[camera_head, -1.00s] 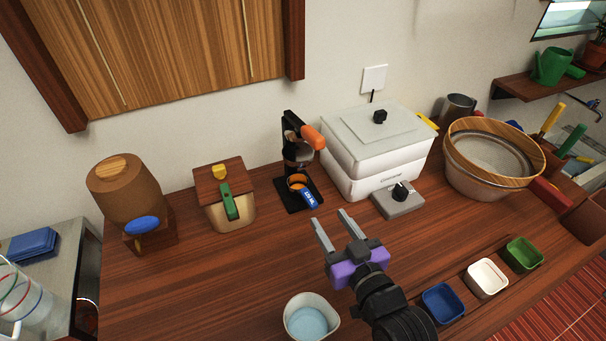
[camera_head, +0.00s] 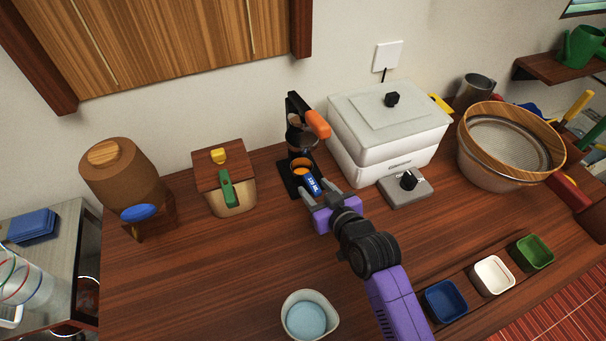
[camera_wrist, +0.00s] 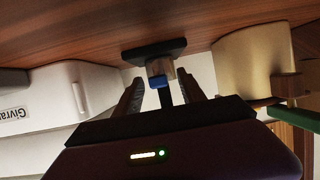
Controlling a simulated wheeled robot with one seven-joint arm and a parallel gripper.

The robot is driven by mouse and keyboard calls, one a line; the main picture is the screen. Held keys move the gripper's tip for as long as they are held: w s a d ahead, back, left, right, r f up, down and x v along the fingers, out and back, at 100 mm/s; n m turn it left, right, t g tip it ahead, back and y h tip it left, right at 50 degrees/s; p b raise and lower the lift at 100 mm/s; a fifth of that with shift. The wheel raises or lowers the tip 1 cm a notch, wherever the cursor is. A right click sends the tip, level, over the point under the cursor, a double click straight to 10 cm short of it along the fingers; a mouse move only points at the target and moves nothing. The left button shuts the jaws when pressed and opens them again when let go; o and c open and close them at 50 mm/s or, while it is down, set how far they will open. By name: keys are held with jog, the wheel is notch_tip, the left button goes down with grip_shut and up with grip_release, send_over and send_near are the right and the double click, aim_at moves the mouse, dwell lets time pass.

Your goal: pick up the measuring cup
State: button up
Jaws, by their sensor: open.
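The measuring cup (camera_head: 301,165) has an orange inside and a blue handle (camera_head: 313,185) with white lettering. It rests on the black base of a small stand on the counter, below an orange-handled part. My gripper (camera_head: 313,189) is open, its two fingers reaching toward the cup around the blue handle. In the wrist view, the cup (camera_wrist: 160,67) and its blue handle (camera_wrist: 159,82) appear between the open fingers (camera_wrist: 162,92). Whether the fingers touch the handle I cannot tell.
A white lidded appliance (camera_head: 388,140) with a grey knob box (camera_head: 405,189) stands close on the right. A wooden box (camera_head: 224,190) with a green handle stands on the left. A white bowl (camera_head: 310,316) is nearer the front. The counter's left middle is clear.

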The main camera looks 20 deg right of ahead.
aim_at(307, 180)
jog(key=shift+x, duration=1.35)
jog(key=shift+c, duration=0.5)
grip_shut()
jog(key=shift+r, duration=0.2)
